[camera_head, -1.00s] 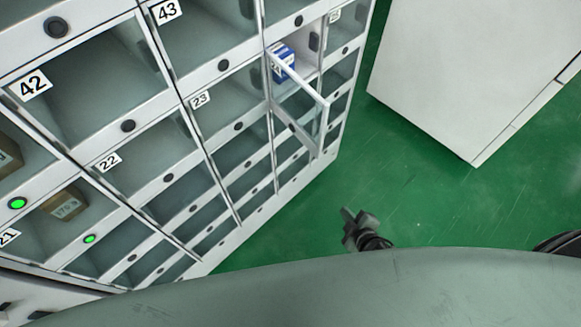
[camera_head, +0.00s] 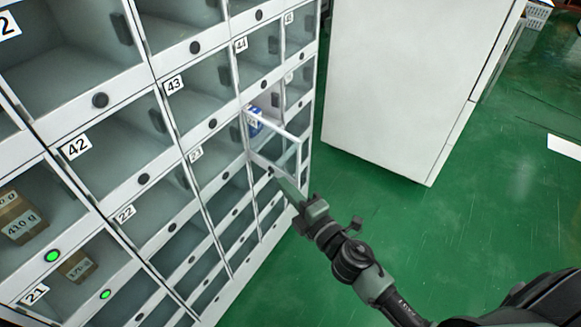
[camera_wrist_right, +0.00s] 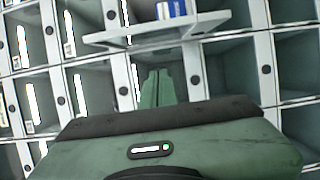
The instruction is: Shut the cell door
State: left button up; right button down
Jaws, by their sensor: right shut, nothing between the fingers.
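The cell door (camera_head: 278,128) is a clear panel in a white frame, standing open and sticking out from the locker wall. Its white frame also crosses the upper part of the right wrist view (camera_wrist_right: 110,39). Inside the open cell is a blue and white box (camera_head: 256,122), which also shows at the top of the wrist view (camera_wrist_right: 172,9). My right gripper (camera_head: 283,184) is shut and empty, with its green fingers pointing at the door's lower outer corner. In the wrist view the fingers (camera_wrist_right: 157,85) lie just below the door frame; contact cannot be told. My left gripper is not in view.
The locker wall holds rows of clear-fronted cells with round locks, a few lit green (camera_head: 52,256). Brown boxes (camera_head: 22,222) sit in cells at left. A large white cabinet (camera_head: 400,90) stands at right. Green floor (camera_head: 500,215) lies open between and in front.

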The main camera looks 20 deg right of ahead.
aim_at(291, 172)
jog(key=w+d, duration=0.1)
jog(key=w, duration=0.2)
jog(key=w+d, duration=0.1)
jog(key=shift+w+d+p, duration=0.3)
jog(key=shift+w+p, duration=0.05)
jog(key=shift+p, duration=0.05)
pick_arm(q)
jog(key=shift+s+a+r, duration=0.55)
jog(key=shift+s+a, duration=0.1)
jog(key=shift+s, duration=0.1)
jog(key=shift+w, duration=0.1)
